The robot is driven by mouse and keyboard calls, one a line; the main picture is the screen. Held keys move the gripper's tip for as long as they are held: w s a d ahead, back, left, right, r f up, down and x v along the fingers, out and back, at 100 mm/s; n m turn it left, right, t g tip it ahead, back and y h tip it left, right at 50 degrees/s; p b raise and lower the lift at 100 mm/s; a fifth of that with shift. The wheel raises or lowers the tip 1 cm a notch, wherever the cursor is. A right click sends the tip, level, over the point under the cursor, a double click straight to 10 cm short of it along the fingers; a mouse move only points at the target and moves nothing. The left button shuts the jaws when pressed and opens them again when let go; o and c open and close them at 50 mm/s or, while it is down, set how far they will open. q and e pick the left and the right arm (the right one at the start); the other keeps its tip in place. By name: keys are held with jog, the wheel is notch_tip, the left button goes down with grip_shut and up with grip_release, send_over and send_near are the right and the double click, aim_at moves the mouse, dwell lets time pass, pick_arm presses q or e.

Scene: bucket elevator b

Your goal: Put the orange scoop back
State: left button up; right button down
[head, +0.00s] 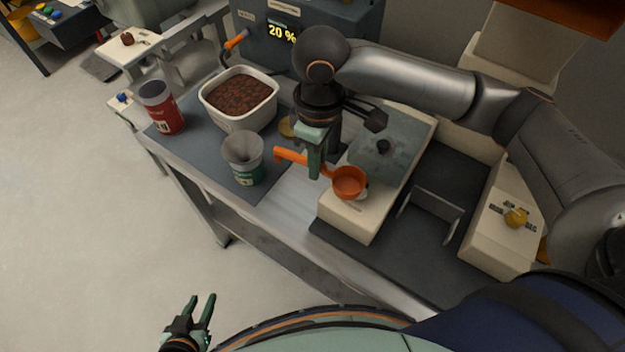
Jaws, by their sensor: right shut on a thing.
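The orange scoop (349,183) is at the front left edge of a cream box, its round cup to the right and its handle pointing left. My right gripper (316,170) comes down from above and is shut on the scoop's handle. A small pale piece shows beside the cup, partly hidden by it. I cannot tell whether the cup touches the box or hangs just above it. My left gripper (200,312) is low at the left, empty and open, over the floor and away from the table.
A white tub (217,112) of brown pellets stands on the dark mat. A red can (163,115) is to its left. A green can with a grey funnel (243,150) stands in front.

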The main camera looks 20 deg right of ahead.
jog(key=a+f+n+b, duration=0.2)
jog(key=a+f+n, duration=0.3)
jog(key=a+n, duration=0.6)
jog(key=shift+n, duration=0.4)
jog(key=w+d+f, duration=0.1)
jog(key=w+d, duration=0.1)
jog(key=d, duration=0.1)
jog(key=w+d+f, duration=0.2)
jog(key=d, duration=0.1)
jog(key=w+d+f, duration=0.2)
jog(key=d, duration=0.1)
jog(key=shift+d+f, duration=0.2)
jog(key=w+d+f, duration=0.2)
jog(key=shift+w+d+f, duration=0.1)
jog(key=shift+d+f, duration=0.2)
jog(key=shift+d, duration=0.1)
jog(key=shift+f, duration=0.1)
jog(key=shift+f, duration=0.1)
jog(key=c, duration=0.9)
grip_release()
jog(key=shift+o, duration=0.2)
